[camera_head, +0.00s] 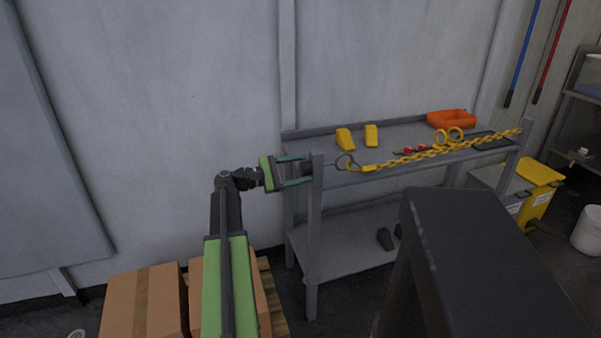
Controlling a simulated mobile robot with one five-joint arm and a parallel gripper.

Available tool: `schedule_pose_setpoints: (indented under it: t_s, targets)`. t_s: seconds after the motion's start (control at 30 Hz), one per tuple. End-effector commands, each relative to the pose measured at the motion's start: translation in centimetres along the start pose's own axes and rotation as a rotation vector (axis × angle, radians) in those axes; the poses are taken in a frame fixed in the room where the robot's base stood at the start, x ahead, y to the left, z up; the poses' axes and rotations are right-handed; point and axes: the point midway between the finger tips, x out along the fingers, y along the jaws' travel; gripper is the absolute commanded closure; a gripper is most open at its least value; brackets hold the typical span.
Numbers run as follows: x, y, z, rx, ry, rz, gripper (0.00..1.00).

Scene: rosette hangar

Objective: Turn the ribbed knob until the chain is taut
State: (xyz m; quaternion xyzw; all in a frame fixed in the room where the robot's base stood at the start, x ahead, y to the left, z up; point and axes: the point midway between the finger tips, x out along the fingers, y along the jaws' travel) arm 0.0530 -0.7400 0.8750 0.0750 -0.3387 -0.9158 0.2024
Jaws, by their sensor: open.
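The yellow chain (440,150) runs along the front of the grey bench, from a ring bolt (345,162) near the left post up to the right post. It looks nearly straight, with a slight sag. The ribbed knob (307,168) is a small dark shape on the outer left side of the left post; its ribs are too small to make out. My gripper (301,169) is open, with its two teal fingers pointing right, one above and one below the knob. I cannot tell whether the fingers touch it.
On the bench top (405,134) are two yellow wedges (345,139), an orange tray (451,119), yellow rings (448,138) and small red items (422,148). Cardboard boxes (143,300) stand below my arm. A dark block-like shape fills the lower right. A yellow bin (540,190) stands right of the bench.

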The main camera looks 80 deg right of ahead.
Motion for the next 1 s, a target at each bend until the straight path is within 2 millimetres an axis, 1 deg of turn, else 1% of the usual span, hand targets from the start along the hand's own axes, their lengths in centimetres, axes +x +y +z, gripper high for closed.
schedule_pose_setpoints:
  t_s: [0.4,0.5,0.6,0.77,0.87,1.0]
  targets:
    - [0.0,0.0,0.0,-0.594,0.0,0.0,0.4]
    - [0.0,0.0,0.0,-0.708,0.0,0.0,0.4]
    - [0.0,0.0,0.0,-0.763,0.0,0.0,0.4]
    - [0.0,0.0,0.0,-0.798,0.0,0.0,0.4]
    - [0.0,0.0,0.0,-0.955,0.0,0.0,0.4]
    - [0.0,0.0,0.0,-1.247,0.0,0.0,0.4]
